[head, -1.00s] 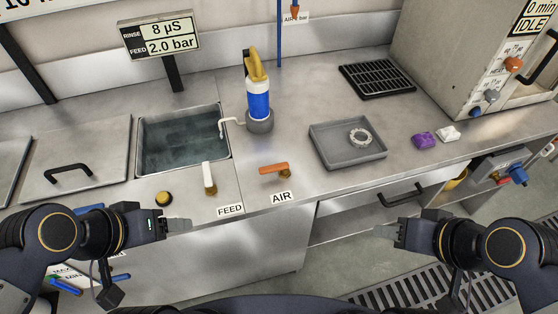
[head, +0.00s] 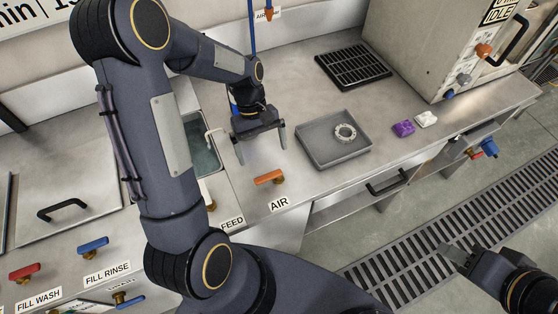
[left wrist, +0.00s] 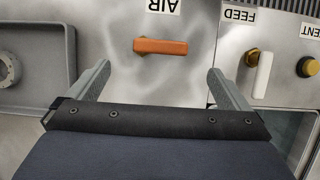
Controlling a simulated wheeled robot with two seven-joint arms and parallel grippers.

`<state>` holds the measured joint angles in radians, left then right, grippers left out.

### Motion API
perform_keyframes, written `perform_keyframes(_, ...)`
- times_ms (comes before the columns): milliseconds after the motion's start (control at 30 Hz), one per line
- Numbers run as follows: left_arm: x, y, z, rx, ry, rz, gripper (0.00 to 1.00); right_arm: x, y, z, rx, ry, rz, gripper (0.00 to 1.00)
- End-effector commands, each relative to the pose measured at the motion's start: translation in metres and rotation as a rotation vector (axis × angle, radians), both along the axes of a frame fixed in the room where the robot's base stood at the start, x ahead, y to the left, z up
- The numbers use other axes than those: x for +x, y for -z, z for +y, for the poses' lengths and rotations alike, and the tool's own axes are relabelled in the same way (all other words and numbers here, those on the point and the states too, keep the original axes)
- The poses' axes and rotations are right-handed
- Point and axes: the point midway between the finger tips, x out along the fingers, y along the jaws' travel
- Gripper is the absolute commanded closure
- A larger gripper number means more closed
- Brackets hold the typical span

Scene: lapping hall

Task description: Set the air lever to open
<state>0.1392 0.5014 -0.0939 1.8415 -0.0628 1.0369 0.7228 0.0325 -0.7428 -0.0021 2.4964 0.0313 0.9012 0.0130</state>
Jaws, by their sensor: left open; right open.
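The orange air lever (head: 269,176) sits on a brass fitting on the counter, beside the AIR label (head: 279,204). In the head view its handle lies roughly crosswise, pointing left from the fitting. In the left wrist view the lever (left wrist: 160,46) lies ahead of the fingers, between their lines and apart from both. My left gripper (head: 262,152) is open and empty, pointing down above the counter just behind the lever. My right gripper (head: 455,257) is open and empty over the floor at the lower right.
A grey tray (head: 360,157) holding a ring stands right of the lever. A sink (head: 205,160) lies behind my left arm.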

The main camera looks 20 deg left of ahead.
Motion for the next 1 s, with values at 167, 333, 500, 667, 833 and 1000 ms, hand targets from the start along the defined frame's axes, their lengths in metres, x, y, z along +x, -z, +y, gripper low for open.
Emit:
perform_keyframes(167, -0.008, 0.023, -0.008, -0.002, 0.002, 0.007, 0.01, 0.000, -0.003, 0.000, 0.000, 0.000, 0.000, 0.58)
perform_keyframes(333, -0.015, 0.048, -0.016, -0.003, 0.001, 0.006, 0.01, 0.000, -0.006, 0.000, 0.000, 0.000, 0.000, 0.58)
perform_keyframes(500, -0.018, 0.064, -0.021, -0.001, 0.002, 0.001, 0.01, 0.000, -0.007, 0.000, 0.000, 0.000, 0.000, 0.58)
perform_keyframes(667, -0.019, 0.068, -0.022, -0.002, 0.003, 0.000, 0.01, 0.000, -0.008, 0.000, 0.000, 0.000, 0.000, 0.58)
perform_keyframes(833, -0.019, 0.068, -0.022, -0.001, 0.002, -0.002, 0.01, 0.000, -0.007, 0.000, 0.000, 0.000, 0.000, 0.58)
perform_keyframes(1000, -0.019, 0.068, -0.022, -0.001, 0.002, -0.002, 0.23, 0.000, -0.007, 0.000, 0.000, 0.000, 0.000, 0.58)
